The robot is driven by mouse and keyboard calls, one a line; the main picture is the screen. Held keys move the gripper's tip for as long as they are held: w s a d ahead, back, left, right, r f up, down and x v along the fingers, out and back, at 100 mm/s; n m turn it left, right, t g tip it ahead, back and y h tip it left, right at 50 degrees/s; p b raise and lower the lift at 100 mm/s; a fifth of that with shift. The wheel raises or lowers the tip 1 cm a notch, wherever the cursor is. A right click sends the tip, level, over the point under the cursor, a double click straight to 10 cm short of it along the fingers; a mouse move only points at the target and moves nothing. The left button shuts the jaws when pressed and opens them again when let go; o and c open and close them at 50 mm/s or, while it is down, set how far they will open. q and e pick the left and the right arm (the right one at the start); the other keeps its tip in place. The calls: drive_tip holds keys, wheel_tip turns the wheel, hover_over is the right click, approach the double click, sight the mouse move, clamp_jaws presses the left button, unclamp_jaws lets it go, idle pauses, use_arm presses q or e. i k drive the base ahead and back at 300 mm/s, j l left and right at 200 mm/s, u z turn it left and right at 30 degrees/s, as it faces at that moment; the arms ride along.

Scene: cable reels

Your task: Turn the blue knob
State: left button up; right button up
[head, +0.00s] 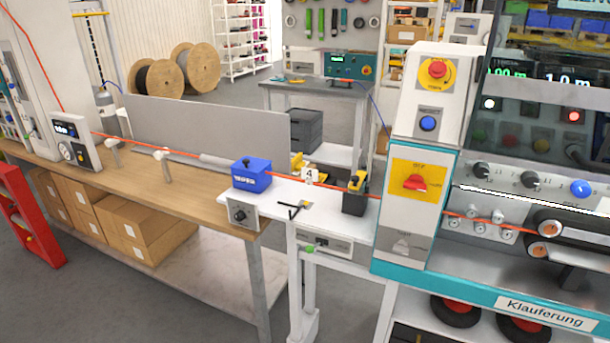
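A round blue knob (581,188) with a pale mark on its face sits at the far right of the machine's front panel. To its left on the same panel are two dark knobs (505,176). A separate blue round button (428,123) is on the white control box, below a red mushroom button (437,71) on a yellow base. Neither of my grippers shows in the head view.
Below the knob, an orange cable runs over small rollers to dark belt wheels (547,222). A red rotary switch (415,182) is on the white front panel.

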sight(581, 189)
drive_tip(key=z, duration=1.85)
